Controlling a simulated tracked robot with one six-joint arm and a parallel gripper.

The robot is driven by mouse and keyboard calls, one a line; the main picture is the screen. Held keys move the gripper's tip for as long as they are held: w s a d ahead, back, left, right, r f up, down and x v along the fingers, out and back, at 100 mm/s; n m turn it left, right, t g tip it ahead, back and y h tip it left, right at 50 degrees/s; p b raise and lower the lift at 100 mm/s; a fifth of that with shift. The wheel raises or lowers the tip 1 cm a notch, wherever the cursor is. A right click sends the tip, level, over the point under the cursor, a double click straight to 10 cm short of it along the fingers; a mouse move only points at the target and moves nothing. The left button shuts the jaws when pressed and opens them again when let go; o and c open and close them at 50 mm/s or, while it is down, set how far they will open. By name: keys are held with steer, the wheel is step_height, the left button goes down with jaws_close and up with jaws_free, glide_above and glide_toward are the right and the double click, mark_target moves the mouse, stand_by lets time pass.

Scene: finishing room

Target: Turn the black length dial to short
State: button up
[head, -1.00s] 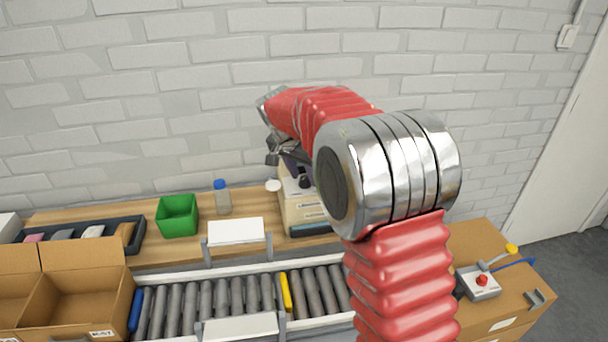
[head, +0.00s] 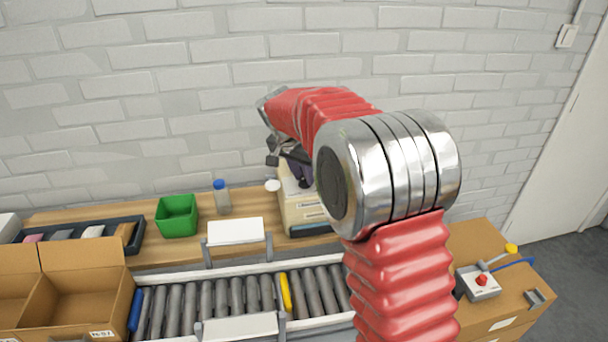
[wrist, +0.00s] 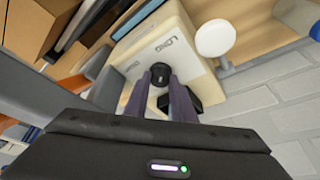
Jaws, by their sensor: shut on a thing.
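The black length dial (wrist: 160,74) sits on the cream face of a machine (wrist: 135,55), which also shows in the head view (head: 296,216). The word LONG is printed near the dial; smaller print to the left is too small to read. My gripper (wrist: 160,82) is shut on the dial, one dark finger on each side of it. In the head view my gripper (head: 299,178) is down over the top of the machine, and the dial is mostly hidden there. I cannot see the dial's pointer mark.
A white round knob (wrist: 215,38) is close beside the machine. A bottle with a blue cap (head: 222,197) and a green bin (head: 177,215) stand to the left on the bench. A roller conveyor (head: 220,298) runs in front. The brick wall (head: 200,90) is close behind.

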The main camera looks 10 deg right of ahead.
steer(key=shift+n, duration=0.6)
steer(key=n+t+y, duration=0.1)
steer(key=n, duration=0.2)
steer(key=shift+s+d, duration=0.1)
steer(key=shift+d, duration=0.05)
steer(key=n+y, duration=0.1)
steer(key=n, duration=0.2)
steer(key=shift+d+y, duration=0.15)
steer(key=shift+y, duration=0.15)
steer(key=n, duration=0.2)
steer(key=n+y, duration=0.1)
steer(key=n, duration=0.1)
steer(key=shift+d+y, duration=0.15)
steer(key=shift+y, duration=0.15)
steer(key=shift+d+n+y, duration=0.1)
steer(key=shift+n+y, duration=0.5)
steer(key=shift+n, duration=1.2)
steer(key=o, duration=1)
